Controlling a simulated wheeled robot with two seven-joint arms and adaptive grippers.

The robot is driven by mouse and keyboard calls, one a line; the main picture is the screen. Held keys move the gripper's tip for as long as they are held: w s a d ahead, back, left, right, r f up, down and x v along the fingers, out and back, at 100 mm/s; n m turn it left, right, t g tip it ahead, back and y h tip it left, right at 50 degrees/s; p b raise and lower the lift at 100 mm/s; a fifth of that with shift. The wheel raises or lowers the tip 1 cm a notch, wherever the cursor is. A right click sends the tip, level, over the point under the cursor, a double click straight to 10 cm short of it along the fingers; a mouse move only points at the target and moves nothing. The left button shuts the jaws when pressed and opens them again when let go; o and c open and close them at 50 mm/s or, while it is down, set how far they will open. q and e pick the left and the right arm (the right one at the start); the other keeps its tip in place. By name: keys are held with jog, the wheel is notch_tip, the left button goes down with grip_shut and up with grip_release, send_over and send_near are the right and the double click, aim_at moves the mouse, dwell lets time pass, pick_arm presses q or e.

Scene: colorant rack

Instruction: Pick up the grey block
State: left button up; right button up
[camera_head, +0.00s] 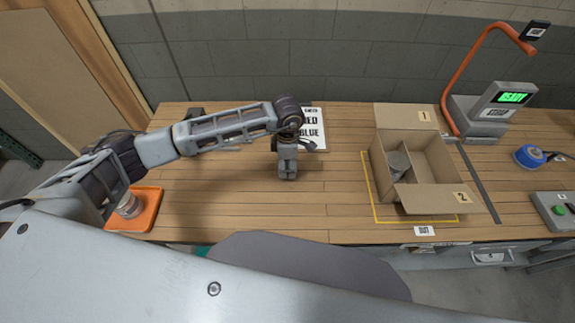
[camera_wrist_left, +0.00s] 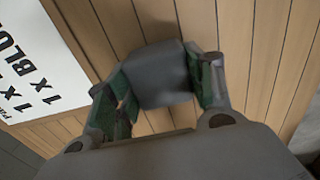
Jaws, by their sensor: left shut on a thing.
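The grey block (camera_wrist_left: 158,75) is between the two green-padded fingers of my left gripper (camera_wrist_left: 160,88) in the left wrist view, with the fingers on both of its sides. My left gripper (camera_head: 287,168) is shut on it and points down over the middle of the wooden table. In the head view the block is hard to tell apart from the grey fingers. I cannot tell whether the block touches the table. My right gripper is not in view.
A printed sheet (camera_head: 312,130) lies just behind the gripper. An open cardboard box (camera_head: 430,190) with a divider and a grey round thing (camera_head: 398,163) inside stands right. An orange tray (camera_head: 148,208) holds a can at left. Blue tape (camera_head: 529,156) lies far right.

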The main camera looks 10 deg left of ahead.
aim_at(288, 164)
pick_arm(q)
notch_tip(288, 164, up, 10)
jog(key=shift+f+b, duration=0.15)
jog(key=shift+b, duration=0.7)
jog(key=shift+m, duration=0.4)
